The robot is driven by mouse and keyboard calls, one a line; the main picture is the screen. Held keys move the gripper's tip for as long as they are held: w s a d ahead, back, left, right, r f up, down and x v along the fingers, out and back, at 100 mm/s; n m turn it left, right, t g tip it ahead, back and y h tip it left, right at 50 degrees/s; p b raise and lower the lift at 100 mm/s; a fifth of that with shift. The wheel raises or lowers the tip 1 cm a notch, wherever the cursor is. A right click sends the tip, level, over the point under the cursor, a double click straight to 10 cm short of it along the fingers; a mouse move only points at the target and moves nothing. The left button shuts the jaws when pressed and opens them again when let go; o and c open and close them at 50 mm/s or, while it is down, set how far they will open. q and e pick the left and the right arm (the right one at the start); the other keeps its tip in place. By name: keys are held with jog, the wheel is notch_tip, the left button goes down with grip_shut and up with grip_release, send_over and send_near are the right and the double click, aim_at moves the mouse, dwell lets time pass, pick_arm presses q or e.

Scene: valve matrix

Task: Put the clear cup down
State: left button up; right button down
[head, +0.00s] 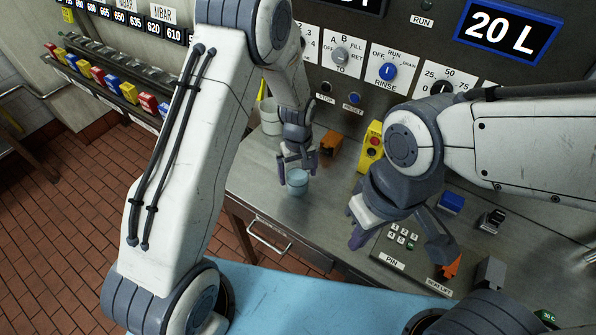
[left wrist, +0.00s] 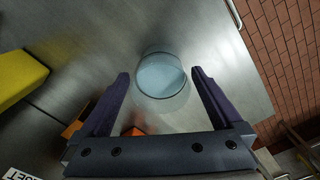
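The clear cup (head: 297,184) appears to stand upright on the steel counter (head: 262,188), near its front edge. In the left wrist view the cup (left wrist: 162,77) lies between and just beyond the fingertips, with a gap on each side. My left gripper (head: 297,163) is open just above and behind the cup, its fingers pointing down; it also shows in the left wrist view (left wrist: 161,76). My right gripper (head: 400,238) is open and empty over the counter, to the right of the cup, near the keypad panel (head: 402,244).
A yellow box with a red button (head: 371,147) and an orange piece (head: 331,144) stand behind the cup. A pale container (head: 270,117) is at the back left. A blue block (head: 451,202) lies at the right.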

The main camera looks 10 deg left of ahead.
pick_arm(q)
jog(key=shift+r, duration=0.45)
notch_tip(320, 180, up, 11)
jog(key=b, duration=0.3)
jog(key=s+d+r+m, duration=0.3)
jog(key=s, duration=0.3)
jog(key=s+d+r+m, duration=0.3)
jog(key=s+m, duration=0.1)
jog(key=s, duration=0.3)
jog(key=s+m+h, duration=0.1)
jog(key=s+m, duration=0.5)
jog(key=s, duration=0.7)
jog(key=shift+s+a+r+m, duration=0.3)
jog(key=shift+a+r+m, duration=0.05)
jog(key=shift+a+m, duration=0.05)
jog(key=shift+f, duration=0.1)
